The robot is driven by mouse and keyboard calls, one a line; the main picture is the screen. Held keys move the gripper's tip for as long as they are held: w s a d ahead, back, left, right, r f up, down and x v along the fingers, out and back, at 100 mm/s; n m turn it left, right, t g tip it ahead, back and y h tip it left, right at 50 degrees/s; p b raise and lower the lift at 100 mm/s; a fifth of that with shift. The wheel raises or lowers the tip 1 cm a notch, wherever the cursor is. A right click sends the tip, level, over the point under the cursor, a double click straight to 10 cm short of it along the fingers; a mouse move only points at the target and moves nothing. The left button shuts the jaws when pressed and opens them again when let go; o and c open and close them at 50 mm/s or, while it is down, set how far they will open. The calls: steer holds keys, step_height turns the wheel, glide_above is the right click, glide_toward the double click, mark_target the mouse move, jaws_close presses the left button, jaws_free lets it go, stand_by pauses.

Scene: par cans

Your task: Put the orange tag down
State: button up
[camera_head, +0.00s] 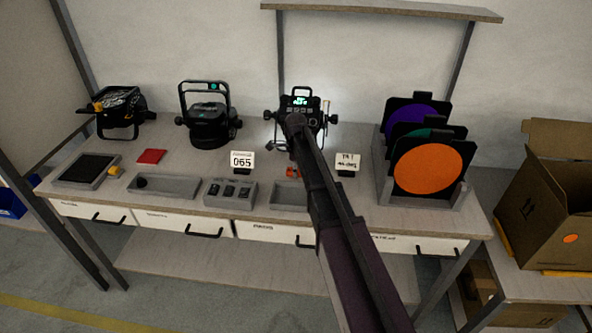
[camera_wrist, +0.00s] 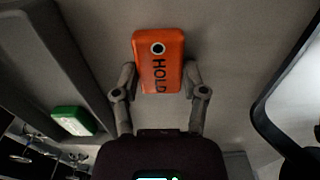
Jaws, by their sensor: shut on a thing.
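In the head view a small orange patch, likely the tag (camera_head: 291,172), shows beside my arm, just behind a grey tray (camera_head: 288,207). My arm hides the gripper there.
Three black lamps stand along the bench: left (camera_head: 122,112), middle (camera_head: 207,117) and one behind my arm (camera_head: 301,99). Sign cards (camera_head: 242,160) (camera_head: 346,162) flank the arm. A rack of coloured discs (camera_head: 430,167) stands at right. A green piece (camera_wrist: 72,120) lies in a tray.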

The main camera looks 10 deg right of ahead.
steer(key=o, duration=0.9)
steer(key=shift+o, duration=0.2)
step_height(320, 180, up, 12)
steer(key=p, duration=1.2)
steer(key=shift+r, duration=0.1)
steer(key=s+d+n, duration=0.2)
steer(key=s+n, duration=0.8)
steer(key=s, duration=0.4)
steer(key=s+d+n, duration=0.2)
steer(key=s+n, duration=0.9)
steer(key=s, duration=0.3)
steer(key=shift+d, duration=0.2)
